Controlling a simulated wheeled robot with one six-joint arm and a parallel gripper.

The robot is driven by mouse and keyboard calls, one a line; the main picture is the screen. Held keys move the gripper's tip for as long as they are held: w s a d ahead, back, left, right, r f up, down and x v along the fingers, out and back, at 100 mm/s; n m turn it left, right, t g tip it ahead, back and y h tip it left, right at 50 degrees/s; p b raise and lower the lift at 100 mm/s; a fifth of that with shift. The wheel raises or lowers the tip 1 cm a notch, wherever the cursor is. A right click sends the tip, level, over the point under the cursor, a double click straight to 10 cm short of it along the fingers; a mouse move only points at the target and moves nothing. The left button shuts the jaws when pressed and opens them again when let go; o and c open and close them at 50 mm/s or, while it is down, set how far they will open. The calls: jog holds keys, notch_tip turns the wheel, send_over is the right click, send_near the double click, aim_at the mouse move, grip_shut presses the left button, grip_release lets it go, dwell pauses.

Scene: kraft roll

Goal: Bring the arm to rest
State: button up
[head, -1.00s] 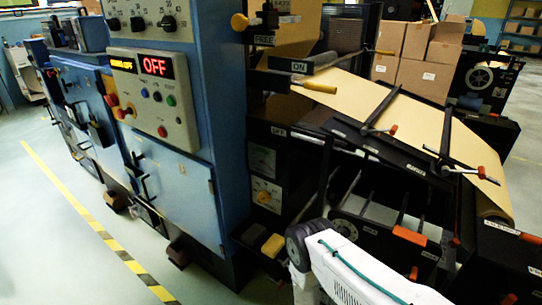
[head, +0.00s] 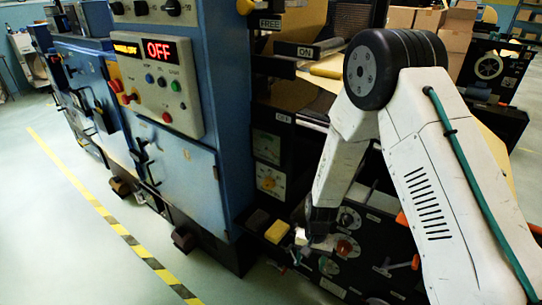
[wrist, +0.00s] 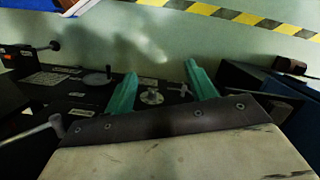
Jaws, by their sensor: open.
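My white arm, with a black elbow joint, fills the right of the head view. Its forearm slopes down and left to my gripper (head: 300,253), which is low in front of the black machine (head: 268,150) near a yellow block (head: 277,231). In the wrist view my gripper (wrist: 163,84) has two teal fingers spread apart, with nothing between them. Dark panels with knobs and levers lie beyond the fingers. My arm hides much of the kraft paper and the machine's right part.
A blue cabinet (head: 185,190) with a lit OFF display (head: 158,50) stands left of the arm. A yellow-black floor stripe (head: 85,195) crosses the clear floor at left. Cardboard boxes (head: 455,38) stand behind. Levers and knobs crowd the panel near my gripper.

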jog(key=s+d+r+n+g, duration=0.1)
jog(key=s+d+r, duration=0.15)
jog(key=r, duration=0.55)
jog(key=s+d+r+n, duration=0.1)
jog(key=s+d+r, duration=0.15)
jog(key=r, duration=0.55)
jog(key=s+d+r+n+g, duration=0.1)
jog(key=s+r, duration=0.3)
jog(key=r, duration=0.5)
jog(key=s+d+r+t, duration=0.2)
jog(key=s+d+r, duration=0.2)
jog(key=s+r, duration=0.3)
jog(key=s+d+r+t, duration=0.3)
jog(key=s+r, duration=0.5)
jog(key=r, duration=0.3)
jog(key=shift+s+d+r+h, duration=0.2)
jog(key=shift+d+h, duration=0.2)
jog(key=shift+d, duration=0.25)
